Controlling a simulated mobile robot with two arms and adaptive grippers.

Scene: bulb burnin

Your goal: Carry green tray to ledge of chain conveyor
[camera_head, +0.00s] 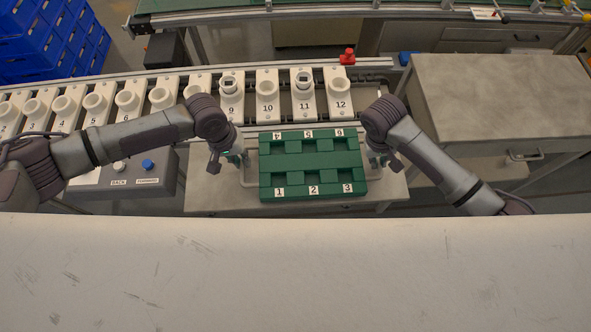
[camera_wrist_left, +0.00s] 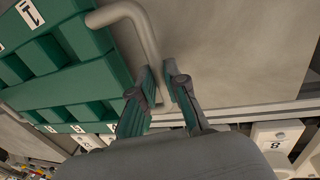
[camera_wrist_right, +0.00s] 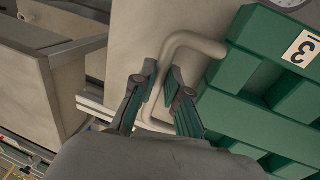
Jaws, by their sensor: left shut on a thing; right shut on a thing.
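The green tray (camera_head: 312,164) has two rows of compartments with number labels, which look empty. It lies level over a grey surface (camera_head: 222,199) in front of the chain conveyor (camera_head: 190,122); I cannot tell whether it touches that surface. My left gripper (camera_head: 238,158) is shut on the tray's left handle, a bent grey bar (camera_wrist_left: 138,18); its fingers (camera_wrist_left: 165,88) also show in the left wrist view. My right gripper (camera_head: 378,160) is shut on the right handle (camera_wrist_right: 190,40); its fingers (camera_wrist_right: 162,85) show in the right wrist view.
Numbered white sockets (camera_head: 267,88) line the conveyor behind the tray; 9 and 11 hold dark-topped items. A control box (camera_head: 125,180) with buttons stands left, a grey cabinet (camera_head: 500,95) right. A red object (camera_head: 348,57) sits behind the conveyor. Blue crates (camera_head: 50,40) stand back left.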

